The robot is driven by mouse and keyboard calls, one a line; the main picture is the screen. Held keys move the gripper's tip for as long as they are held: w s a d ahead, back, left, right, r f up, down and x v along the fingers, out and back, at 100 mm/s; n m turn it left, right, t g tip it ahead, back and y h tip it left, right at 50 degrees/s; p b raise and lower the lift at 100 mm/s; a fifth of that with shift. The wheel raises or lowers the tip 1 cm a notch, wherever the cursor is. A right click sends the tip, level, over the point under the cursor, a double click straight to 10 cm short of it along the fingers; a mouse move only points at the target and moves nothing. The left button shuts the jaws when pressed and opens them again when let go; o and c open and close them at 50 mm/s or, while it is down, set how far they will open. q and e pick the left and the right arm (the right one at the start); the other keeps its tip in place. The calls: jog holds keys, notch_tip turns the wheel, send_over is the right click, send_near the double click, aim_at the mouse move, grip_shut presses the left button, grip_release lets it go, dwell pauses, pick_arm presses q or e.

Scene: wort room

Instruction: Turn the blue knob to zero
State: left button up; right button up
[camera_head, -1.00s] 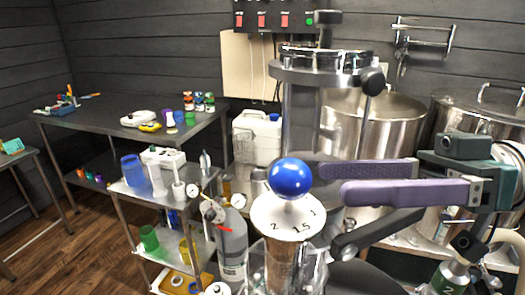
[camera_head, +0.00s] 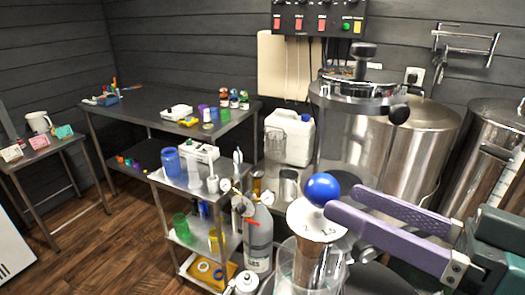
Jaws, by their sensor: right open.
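The blue knob (camera_head: 322,188) is a round ball on top of a white numbered dial (camera_head: 308,224), right of centre in the head view. The dial's digits are too small to read surely. The dial sits above a clear cylinder (camera_head: 292,262). My right gripper (camera_head: 343,199) comes in from the right with two purple fingers apart. The farther fingertip is just right of the knob. The knob is not between the fingers in this view, and I cannot tell whether they touch it. My left gripper is out of view.
A tall glass-and-steel vessel (camera_head: 345,130) stands behind the knob, with steel pots (camera_head: 425,145) to its right. A grey gas bottle (camera_head: 258,240) and a metal cart (camera_head: 170,186) with blue and green cups stand left. Wood floor at the lower left is open.

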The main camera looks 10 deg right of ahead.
aim_at(295, 205)
jog(key=p+x, duration=0.1)
jog(key=x, duration=0.7)
jog(key=shift+a, duration=0.15)
grip_shut()
dwell(0.3)
